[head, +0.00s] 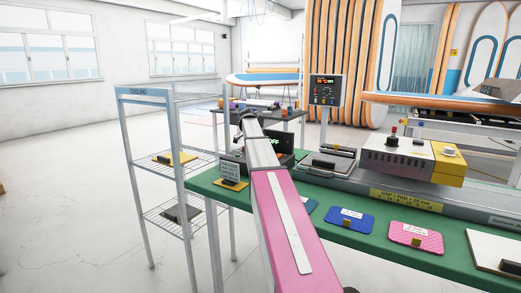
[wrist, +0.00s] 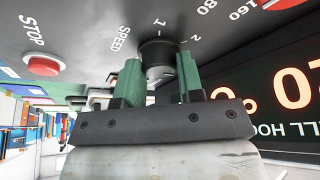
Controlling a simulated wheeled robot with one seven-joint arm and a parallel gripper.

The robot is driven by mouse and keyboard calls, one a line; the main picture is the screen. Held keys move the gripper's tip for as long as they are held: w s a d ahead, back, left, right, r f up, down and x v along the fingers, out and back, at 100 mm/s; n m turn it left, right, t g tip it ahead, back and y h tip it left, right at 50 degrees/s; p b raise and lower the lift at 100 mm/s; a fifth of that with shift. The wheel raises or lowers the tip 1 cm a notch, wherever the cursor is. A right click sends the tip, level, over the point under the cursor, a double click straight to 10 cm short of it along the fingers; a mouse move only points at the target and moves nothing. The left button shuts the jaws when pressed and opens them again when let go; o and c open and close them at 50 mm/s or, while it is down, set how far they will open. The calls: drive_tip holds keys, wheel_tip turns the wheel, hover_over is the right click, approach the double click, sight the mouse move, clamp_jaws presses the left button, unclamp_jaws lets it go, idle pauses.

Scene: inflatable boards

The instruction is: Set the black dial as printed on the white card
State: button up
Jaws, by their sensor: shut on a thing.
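The black dial (wrist: 157,47) is on a dark panel in the wrist view, beside the printed word SPEED and the numbers 1 and 2. My gripper (wrist: 158,64) has its two green fingers on either side of the dial and is shut on it. The dial's pointer mark cannot be made out. A small pale card with dark print (head: 229,170) stands at the left end of the green bench in the head view; its print is too small to read. In the head view my arm hides the dial and much of the panel.
A red STOP button (wrist: 43,65) and another red button at the top right share the panel with a lit display (wrist: 290,95). A wire rack (head: 160,207) stands left of the green bench (head: 350,238). Coloured pads (head: 351,220) lie along the bench. The floor at left is clear.

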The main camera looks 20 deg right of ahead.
drive_tip(key=shift+m, duration=0.5)
drive_tip(key=o, duration=0.9)
drive_tip(key=v, duration=1)
drive_tip(key=shift+w+a+r, duration=0.2)
drive_tip(key=shift+r, duration=0.15)
